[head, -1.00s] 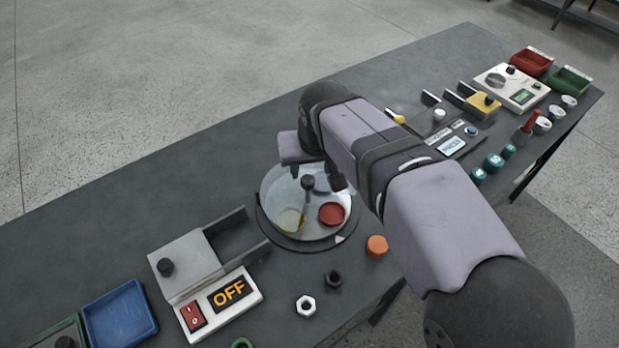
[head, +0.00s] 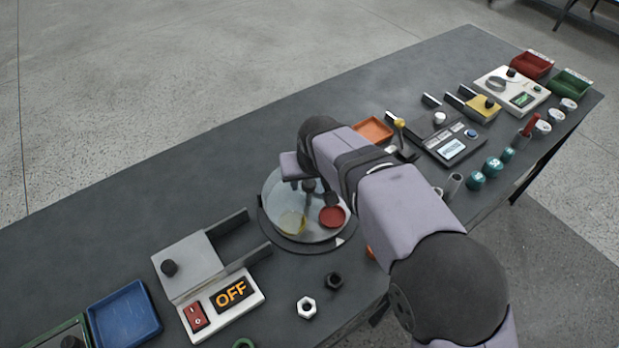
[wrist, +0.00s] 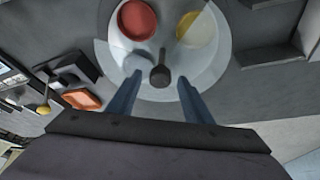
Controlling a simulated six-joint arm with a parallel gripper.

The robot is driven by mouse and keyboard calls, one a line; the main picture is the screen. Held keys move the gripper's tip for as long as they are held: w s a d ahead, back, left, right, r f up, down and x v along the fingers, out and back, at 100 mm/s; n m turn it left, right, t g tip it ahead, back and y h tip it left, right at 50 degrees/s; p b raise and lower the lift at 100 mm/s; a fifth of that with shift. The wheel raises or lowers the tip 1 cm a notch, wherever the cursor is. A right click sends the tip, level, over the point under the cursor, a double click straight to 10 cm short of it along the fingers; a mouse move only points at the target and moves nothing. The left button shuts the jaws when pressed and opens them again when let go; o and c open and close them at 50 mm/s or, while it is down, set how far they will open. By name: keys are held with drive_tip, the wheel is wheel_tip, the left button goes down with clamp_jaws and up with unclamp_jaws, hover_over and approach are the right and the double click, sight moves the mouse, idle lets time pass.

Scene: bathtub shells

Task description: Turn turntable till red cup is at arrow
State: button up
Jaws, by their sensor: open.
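The turntable (head: 279,186) is a pale round disc on a dark base. A dark upright knob (head: 309,186) stands on it; in the wrist view the knob (wrist: 160,76) lies between my fingers. The red cup (head: 332,216) is on the front right of the disc, close to a small white arrow (head: 340,241) on the base rim. A yellow cup (head: 292,222) is to its left. The wrist view also shows the red cup (wrist: 137,20) and yellow cup (wrist: 197,29). My gripper (wrist: 153,84) is open over the turntable; its fingers are partly hidden in the head view.
Left of the turntable are a grey slotted fixture (head: 188,262), an OFF switch box (head: 231,294) and a blue tray (head: 123,314). A white nut (head: 306,307) and a black nut (head: 334,281) lie in front. An orange tray (head: 374,130) is behind the arm.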

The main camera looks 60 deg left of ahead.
clamp_jaws()
drive_tip(key=shift+s+a+m+t+h, duration=0.1)
drive_tip(key=shift+m+t+h, duration=0.45)
drive_tip(key=shift+m, duration=1.35)
unclamp_jaws()
